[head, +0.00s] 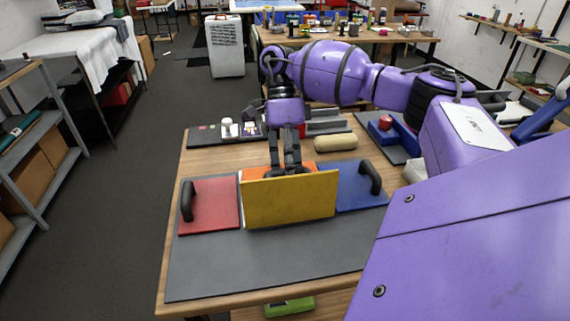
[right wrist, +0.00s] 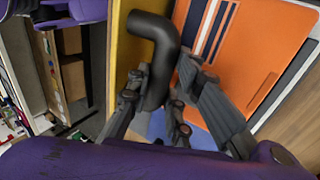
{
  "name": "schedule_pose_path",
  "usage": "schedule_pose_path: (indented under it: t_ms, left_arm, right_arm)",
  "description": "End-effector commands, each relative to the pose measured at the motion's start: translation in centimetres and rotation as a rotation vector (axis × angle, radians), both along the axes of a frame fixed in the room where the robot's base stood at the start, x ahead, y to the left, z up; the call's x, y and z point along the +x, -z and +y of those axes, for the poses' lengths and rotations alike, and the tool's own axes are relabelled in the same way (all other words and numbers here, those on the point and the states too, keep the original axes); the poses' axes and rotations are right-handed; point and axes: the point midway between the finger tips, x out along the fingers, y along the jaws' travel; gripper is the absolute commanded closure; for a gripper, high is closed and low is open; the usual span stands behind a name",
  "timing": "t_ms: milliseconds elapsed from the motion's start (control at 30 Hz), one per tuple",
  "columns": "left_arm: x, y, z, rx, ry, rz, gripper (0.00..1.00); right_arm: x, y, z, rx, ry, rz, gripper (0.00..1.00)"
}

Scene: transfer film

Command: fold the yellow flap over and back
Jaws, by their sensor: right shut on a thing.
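The yellow flap (head: 290,202) stands raised, roughly upright, on the grey board (head: 262,268); it shows edge-on in the right wrist view (right wrist: 122,60). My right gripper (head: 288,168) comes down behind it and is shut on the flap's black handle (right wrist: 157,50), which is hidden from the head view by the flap. An orange panel with dark blue and white stripes (right wrist: 255,60) lies behind the flap. A red flap (head: 215,203) with a black handle lies flat to the left, and a blue flap (head: 357,190) with a black handle to the right. My left gripper is out of view.
The board lies on a wooden table (head: 172,255). Behind the flaps are a beige cylinder (head: 336,143), a dark tray with small white items (head: 203,135), and a blue block with a red piece (head: 388,130) at right. The board's front is bare.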

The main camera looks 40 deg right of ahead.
Motion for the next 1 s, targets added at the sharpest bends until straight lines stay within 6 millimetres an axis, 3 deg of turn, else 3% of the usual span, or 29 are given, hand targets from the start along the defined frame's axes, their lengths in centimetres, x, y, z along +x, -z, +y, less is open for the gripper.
schedule_pose_path:
  t_ms: [33, 267, 300, 433, 767, 1000]
  left_arm:
    - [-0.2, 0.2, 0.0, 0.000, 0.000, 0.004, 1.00]
    - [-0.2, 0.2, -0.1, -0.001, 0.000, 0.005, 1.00]
    - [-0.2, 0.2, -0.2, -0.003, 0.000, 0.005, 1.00]
    - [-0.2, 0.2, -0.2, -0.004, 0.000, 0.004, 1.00]
    - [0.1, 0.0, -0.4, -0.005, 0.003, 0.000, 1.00]
    - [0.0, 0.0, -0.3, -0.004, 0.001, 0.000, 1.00]
  right_arm:
    - [-0.4, 1.0, 0.2, 0.002, -0.004, 0.019, 1.00]
    - [-0.4, 1.0, 0.3, 0.003, -0.005, 0.019, 1.00]
    - [-0.4, 1.0, 0.3, 0.003, -0.005, 0.019, 0.79]
    - [-0.3, 0.8, 0.2, 0.002, -0.004, 0.016, 0.62]
    - [-0.1, 0.3, 0.1, 0.001, -0.001, 0.006, 0.62]
    - [1.3, -2.6, -0.7, 0.002, -0.001, 0.002, 0.62]
